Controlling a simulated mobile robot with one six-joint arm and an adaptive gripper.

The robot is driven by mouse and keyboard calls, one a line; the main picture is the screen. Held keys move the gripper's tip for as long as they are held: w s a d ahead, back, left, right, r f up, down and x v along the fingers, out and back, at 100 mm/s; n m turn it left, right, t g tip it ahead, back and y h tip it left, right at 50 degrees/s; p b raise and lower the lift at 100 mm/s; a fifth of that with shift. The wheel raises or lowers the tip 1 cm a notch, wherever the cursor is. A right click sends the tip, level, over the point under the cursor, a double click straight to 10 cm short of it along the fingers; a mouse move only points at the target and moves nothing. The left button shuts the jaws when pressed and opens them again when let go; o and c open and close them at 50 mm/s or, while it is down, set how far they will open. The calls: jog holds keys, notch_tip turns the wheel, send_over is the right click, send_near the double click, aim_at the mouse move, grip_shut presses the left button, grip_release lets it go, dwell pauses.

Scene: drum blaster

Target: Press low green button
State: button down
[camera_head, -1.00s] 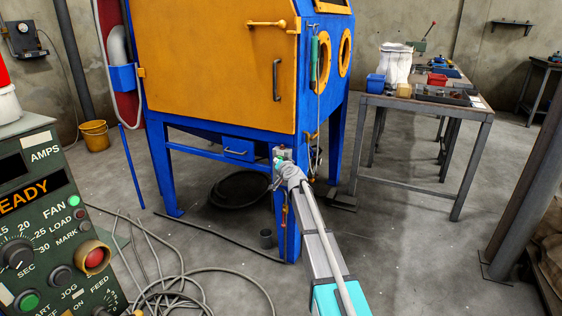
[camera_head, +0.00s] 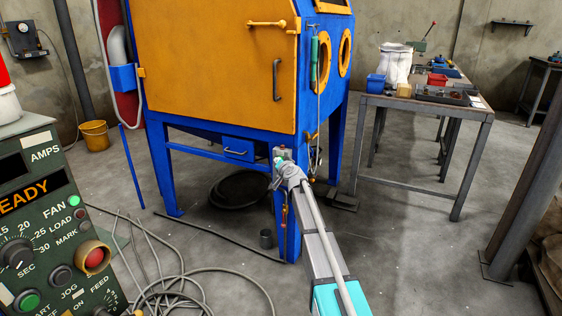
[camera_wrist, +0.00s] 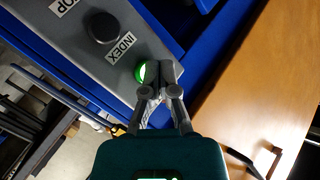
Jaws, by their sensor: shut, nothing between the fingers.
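A grey control box (camera_wrist: 75,45) fills the upper left of the wrist view. It carries a lit green button (camera_wrist: 140,72) and a black button (camera_wrist: 101,27) beside an INDEX label. My gripper (camera_wrist: 153,78) is shut and empty, with its fingertips over the right part of the green button. I cannot tell whether they touch it or are just above it. In the head view the box (camera_head: 283,151) is small on the blue cabinet's front leg, with my wrist in front of it. The button cannot be made out there.
The blue cabinet (camera_head: 225,152) with its orange door (camera_head: 215,60) stands beside my arm. A metal table (camera_head: 425,107) is to the right. A console (camera_head: 45,230) with its own green button (camera_head: 27,300) is at left. Hoses (camera_head: 190,290) lie on the floor.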

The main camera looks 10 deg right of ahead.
jog(key=shift+s+a, duration=0.45)
jog(key=shift+s, duration=0.15)
jog(key=shift+s+a, duration=0.75)
jog(key=shift+s, duration=0.25)
jog(key=shift+s+a, duration=0.7)
jog(key=shift+s, duration=0.3)
